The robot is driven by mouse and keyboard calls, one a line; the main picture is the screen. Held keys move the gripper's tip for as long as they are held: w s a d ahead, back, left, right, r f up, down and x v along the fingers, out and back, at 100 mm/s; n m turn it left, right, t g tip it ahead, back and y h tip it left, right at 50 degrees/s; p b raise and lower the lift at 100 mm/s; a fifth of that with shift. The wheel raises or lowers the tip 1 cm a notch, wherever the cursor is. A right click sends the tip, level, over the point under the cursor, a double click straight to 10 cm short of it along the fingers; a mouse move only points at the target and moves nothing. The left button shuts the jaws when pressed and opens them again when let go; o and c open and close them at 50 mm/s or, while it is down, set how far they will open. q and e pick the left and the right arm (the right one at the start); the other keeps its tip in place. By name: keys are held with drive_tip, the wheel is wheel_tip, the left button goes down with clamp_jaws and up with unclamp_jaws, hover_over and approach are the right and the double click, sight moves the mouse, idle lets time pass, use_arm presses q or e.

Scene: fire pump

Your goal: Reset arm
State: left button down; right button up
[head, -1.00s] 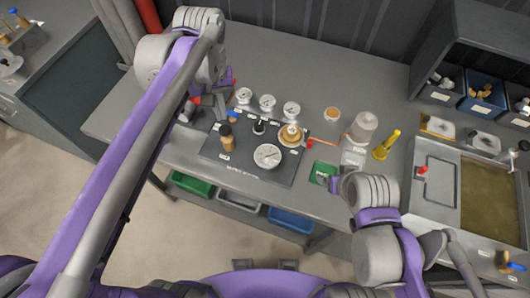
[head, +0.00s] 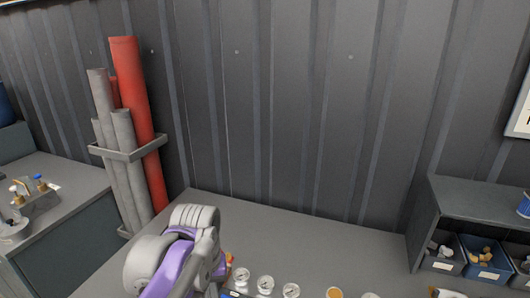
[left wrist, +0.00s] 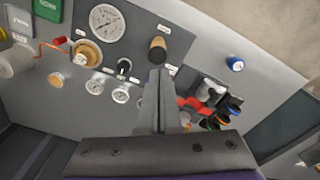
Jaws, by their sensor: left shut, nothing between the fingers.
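My left arm rises from the bottom of the head view, and its gripper is mostly hidden behind my arm links. In the left wrist view my left gripper (left wrist: 159,74) is shut and empty, with its fingers together above the bench. Beyond the fingertips is a dark panel with a large white gauge (left wrist: 106,22), a black-and-brass knob (left wrist: 158,48) and a brass fitting (left wrist: 88,53). Small round gauges (left wrist: 95,86) lie beside the panel. They also show at the bottom of the head view (head: 265,284). My right gripper is not in view.
Red and black fittings (left wrist: 193,104) lie close to the fingers' right in the wrist view. A blue-capped piece (left wrist: 236,64) is farther right. In the head view, red and grey pipes (head: 140,120) stand in a rack, and a shelf with bins (head: 490,262) is at right. The back bench is clear.

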use_arm(q)
drive_tip(key=s+a+f+m+t, duration=0.1)
drive_tip(key=s+a+f+t, duration=0.4)
drive_tip(key=s+f, duration=0.5)
drive_tip(key=shift+s+a+f+m+t, duration=0.35)
drive_tip(key=shift+a+f, duration=0.2)
drive_tip(key=shift+f, duration=0.25)
idle(4.8)
